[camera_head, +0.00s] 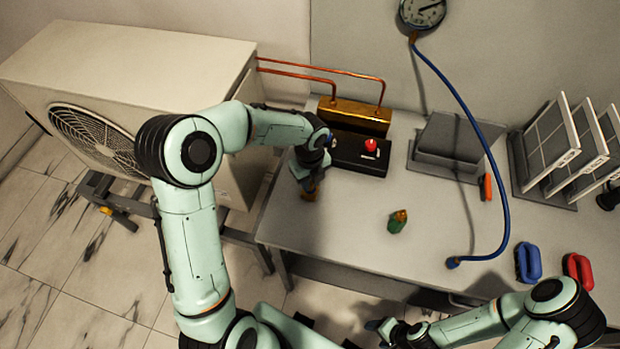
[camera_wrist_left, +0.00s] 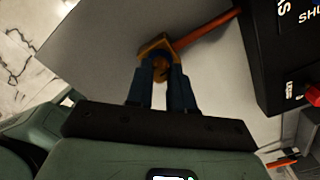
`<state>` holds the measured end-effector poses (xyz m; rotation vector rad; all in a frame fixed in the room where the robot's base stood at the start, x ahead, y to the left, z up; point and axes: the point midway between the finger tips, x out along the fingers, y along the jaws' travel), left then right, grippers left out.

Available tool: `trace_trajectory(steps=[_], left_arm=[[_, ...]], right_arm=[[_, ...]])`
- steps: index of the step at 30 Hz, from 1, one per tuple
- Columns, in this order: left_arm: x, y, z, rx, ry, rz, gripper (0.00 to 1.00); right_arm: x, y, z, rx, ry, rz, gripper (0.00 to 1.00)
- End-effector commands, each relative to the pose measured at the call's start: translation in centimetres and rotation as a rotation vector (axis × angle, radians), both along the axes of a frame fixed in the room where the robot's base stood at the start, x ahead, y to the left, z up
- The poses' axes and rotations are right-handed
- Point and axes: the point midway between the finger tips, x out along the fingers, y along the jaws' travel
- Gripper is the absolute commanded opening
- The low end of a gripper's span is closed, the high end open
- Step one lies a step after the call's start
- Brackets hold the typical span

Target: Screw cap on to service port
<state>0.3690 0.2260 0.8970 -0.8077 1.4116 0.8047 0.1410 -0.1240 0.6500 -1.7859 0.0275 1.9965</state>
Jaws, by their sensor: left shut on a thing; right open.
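My left gripper (camera_head: 309,184) is low over the left part of the table. In the left wrist view its dark fingers (camera_wrist_left: 161,78) are closed on a small round brass-coloured piece (camera_wrist_left: 160,69), which looks like the cap. An angular brass fitting (camera_wrist_left: 151,45) lies right at the fingertips, with an orange-copper rod (camera_wrist_left: 208,27) running off to the upper right. Whether this fitting is the service port, and whether the cap is threaded on it, I cannot tell. My right gripper (camera_head: 384,328) is open and empty at the bottom, off the table's front edge.
A black box with a red knob (camera_head: 370,147) stands close right of my left gripper, before a brass block (camera_head: 352,114) with copper pipes. A green brass-topped piece (camera_head: 397,222), a blue hose (camera_head: 485,145) and blue and red clips (camera_head: 528,262) lie right. The front middle is clear.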

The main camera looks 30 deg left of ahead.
Motion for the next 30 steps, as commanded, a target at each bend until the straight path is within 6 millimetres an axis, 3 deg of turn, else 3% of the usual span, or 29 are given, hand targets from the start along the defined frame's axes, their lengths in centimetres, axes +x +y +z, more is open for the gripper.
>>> trace_trajectory(steps=[16,17,18,24,27,30], left_arm=[[-0.18,-0.01,-0.07,0.000,0.007,-0.104,0.00],[-0.18,-0.01,-0.07,0.000,0.007,-0.104,0.32],[-0.18,-0.01,-0.07,0.000,0.007,-0.104,0.39],[-0.12,-0.01,-0.01,0.001,0.005,-0.104,0.39],[-0.10,-0.01,0.00,0.001,0.005,-0.103,0.69],[-0.08,-0.01,0.02,0.000,0.004,-0.103,0.69]], right_arm=[[0.78,0.00,0.88,0.000,-0.009,0.000,0.61],[0.78,0.00,0.88,0.000,-0.009,0.000,0.61],[0.78,0.00,0.88,0.000,-0.009,0.000,0.61],[0.79,0.00,0.89,0.000,-0.009,0.000,0.61],[0.79,0.00,0.90,0.000,-0.009,0.000,0.61],[0.79,0.00,0.90,0.000,-0.009,0.000,0.61]])
